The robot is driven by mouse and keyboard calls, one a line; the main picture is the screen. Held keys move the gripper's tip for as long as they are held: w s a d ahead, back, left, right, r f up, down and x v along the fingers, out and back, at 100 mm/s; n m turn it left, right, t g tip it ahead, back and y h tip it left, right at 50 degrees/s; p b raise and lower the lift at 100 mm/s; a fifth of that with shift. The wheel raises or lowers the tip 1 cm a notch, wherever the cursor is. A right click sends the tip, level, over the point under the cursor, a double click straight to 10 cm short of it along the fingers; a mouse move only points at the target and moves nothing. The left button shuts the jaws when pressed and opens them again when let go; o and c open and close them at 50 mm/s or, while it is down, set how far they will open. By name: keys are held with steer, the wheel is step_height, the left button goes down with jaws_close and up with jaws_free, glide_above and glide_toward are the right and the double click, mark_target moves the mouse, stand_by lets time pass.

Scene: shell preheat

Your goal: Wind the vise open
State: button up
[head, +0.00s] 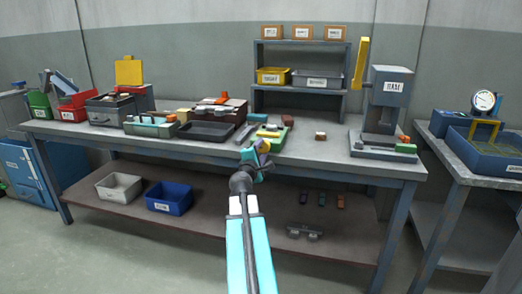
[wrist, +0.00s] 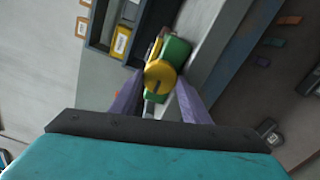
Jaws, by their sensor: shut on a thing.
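The vise (head: 284,126) is a small green and yellow thing at the front edge of the bench, partly hidden by my gripper (head: 262,148) in the head view. In the wrist view its green body (wrist: 177,49) lies behind a round yellow knob (wrist: 160,75). My gripper (wrist: 160,84) has its two purple fingers on either side of the knob and is shut on it. How far the vise jaws stand apart cannot be told from here.
The bench (head: 330,158) carries a dark tray (head: 206,131) and bins to the left, and a grey press (head: 388,100) with a yellow lever to the right. A shelf rack (head: 300,91) stands behind. A small brown block (head: 320,136) lies right of the vise.

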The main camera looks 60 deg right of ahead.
stand_by(0.4)
steer(key=o, duration=1)
steer(key=shift+o, duration=0.2)
steer(key=shift+a, duration=0.15)
